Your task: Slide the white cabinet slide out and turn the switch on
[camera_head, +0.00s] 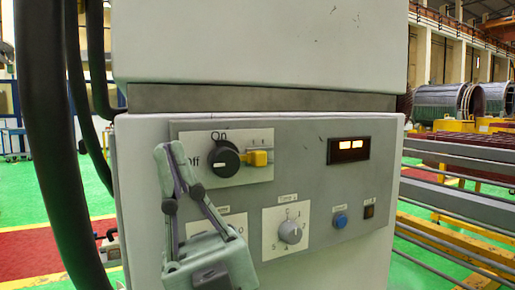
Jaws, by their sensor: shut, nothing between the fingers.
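The white cabinet (260,45) fills the middle of the view. Its lower white body (150,130) carries a grey control panel (300,145) below a dark seam. A round black switch knob (222,158) sits at the panel's upper left, with "On" above it and "Off" to its left. A pale mark on the knob seems to face "Off". A yellow piece (256,158) is just right of the knob. My gripper (172,152) is shut and empty, pointing up in front of the panel, left of the knob. It hides part of the panel's left side. No separate slide stands out.
The panel also has a grey dial (291,232), a blue button (341,219), a small dark switch (369,211) and a lit display (348,150). Thick black cables (55,150) hang at left. Metal rails (460,210) lie at right. Green floor shows on both sides.

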